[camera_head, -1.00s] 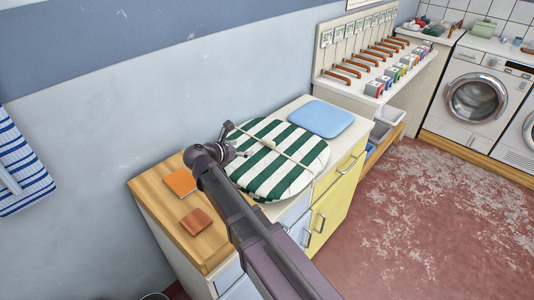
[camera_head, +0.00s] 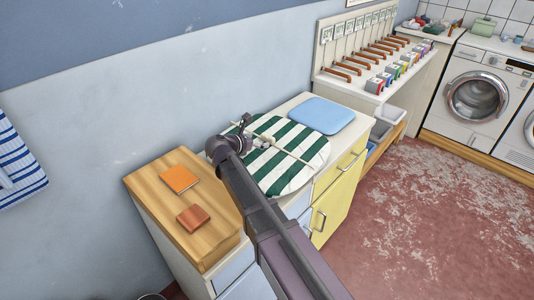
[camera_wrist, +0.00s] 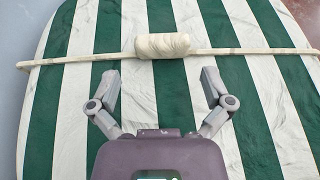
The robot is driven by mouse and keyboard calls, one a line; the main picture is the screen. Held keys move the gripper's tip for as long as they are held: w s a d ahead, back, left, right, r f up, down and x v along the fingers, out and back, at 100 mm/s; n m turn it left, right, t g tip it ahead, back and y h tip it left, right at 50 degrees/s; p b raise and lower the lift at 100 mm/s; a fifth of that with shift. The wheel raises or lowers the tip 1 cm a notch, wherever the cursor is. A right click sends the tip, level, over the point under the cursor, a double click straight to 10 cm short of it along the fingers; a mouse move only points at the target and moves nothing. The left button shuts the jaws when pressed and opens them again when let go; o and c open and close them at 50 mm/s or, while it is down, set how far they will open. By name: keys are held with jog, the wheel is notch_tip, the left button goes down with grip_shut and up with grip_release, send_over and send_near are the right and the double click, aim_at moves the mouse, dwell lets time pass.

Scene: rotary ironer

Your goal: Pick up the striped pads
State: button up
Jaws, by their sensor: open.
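A large rounded pad with green and white stripes (camera_head: 306,150) lies flat on the counter; whether it is one pad or a stack, I cannot tell. It fills most of the wrist view (camera_wrist: 77,110). A pale thin rod (camera_wrist: 245,51) with a thick white roll (camera_wrist: 163,46) at its middle lies across the stripes. My gripper (camera_wrist: 160,76) is open and empty above the pad, its two fingers spread just short of the roll. In the head view my gripper (camera_head: 246,142) is over the pad's left part, and my arm hides some of its near edge.
A light blue pad (camera_head: 321,115) lies behind the striped one. An orange square (camera_head: 179,179) and a brown block (camera_head: 194,219) rest on the wooden top (camera_head: 152,187) at left. A lever panel (camera_head: 358,50) and washing machine (camera_head: 474,95) stand farther right.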

aim_at(266, 139)
jog(key=shift+w+d, duration=0.1)
dwell(0.3)
jog(key=shift+b+x, duration=0.9)
jog(key=shift+x, duration=1.65)
jog(key=shift+d, duration=0.1)
jog(key=c, duration=1.1)
